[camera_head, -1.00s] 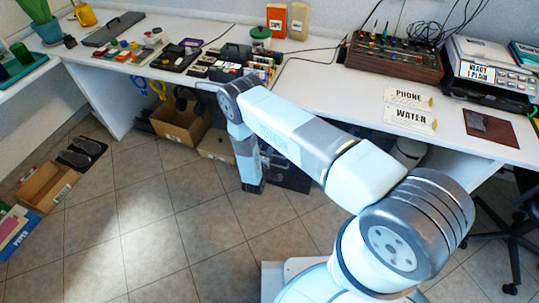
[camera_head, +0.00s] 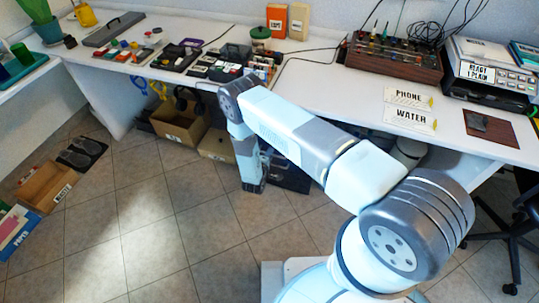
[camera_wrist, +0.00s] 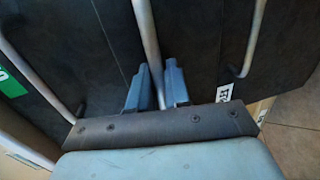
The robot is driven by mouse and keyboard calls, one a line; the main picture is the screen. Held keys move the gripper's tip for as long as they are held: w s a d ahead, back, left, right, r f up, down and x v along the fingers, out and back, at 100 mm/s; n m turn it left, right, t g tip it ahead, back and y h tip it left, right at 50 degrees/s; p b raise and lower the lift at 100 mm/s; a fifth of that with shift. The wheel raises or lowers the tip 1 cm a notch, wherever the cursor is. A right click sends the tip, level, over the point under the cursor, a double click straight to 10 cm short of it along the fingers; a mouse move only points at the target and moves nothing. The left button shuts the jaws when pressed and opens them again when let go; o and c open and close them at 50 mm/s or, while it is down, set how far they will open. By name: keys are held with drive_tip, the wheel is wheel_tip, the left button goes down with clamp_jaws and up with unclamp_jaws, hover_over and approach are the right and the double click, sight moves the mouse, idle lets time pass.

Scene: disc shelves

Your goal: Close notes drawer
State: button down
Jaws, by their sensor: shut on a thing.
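A dark drawer cabinet (camera_head: 290,178) stands under the desk, partly hidden behind my arm. In the wrist view, dark drawer fronts (camera_wrist: 200,30) fill most of the picture, each with a pale metal bar handle. My gripper (camera_wrist: 158,84) has its two blue-grey fingers on either side of the middle bar handle (camera_wrist: 146,35) and is shut on it. A white label (camera_wrist: 224,93) is partly visible at the right and a green one (camera_wrist: 10,82) at the left edge. I cannot read which drawer is the notes drawer, nor tell how far any drawer stands out.
Cardboard boxes (camera_head: 181,128) stand left of the cabinet under the desk. The desk (camera_head: 310,95) above holds boxes, a mixer and signs. An open box (camera_head: 50,186) lies on the floor at left. Tiled floor (camera_head: 150,225) in front is clear. A chair is at right.

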drive_tip(key=shift+f, duration=0.1)
drive_tip(key=shift+r+x, duration=0.2)
drive_tip(key=shift+x, duration=0.75)
drive_tip(key=shift+r+x, duration=0.2)
drive_tip(key=shift+x, duration=0.8)
drive_tip(key=c, duration=1.3)
unclamp_jaws()
drive_tip(key=shift+w+d, duration=0.1)
drive_tip(key=shift+w, duration=0.05)
drive_tip(key=shift+c, duration=0.2)
drive_tip(key=v, duration=1.4)
drive_tip(key=shift+f, duration=0.15)
drive_tip(key=shift+w, duration=0.1)
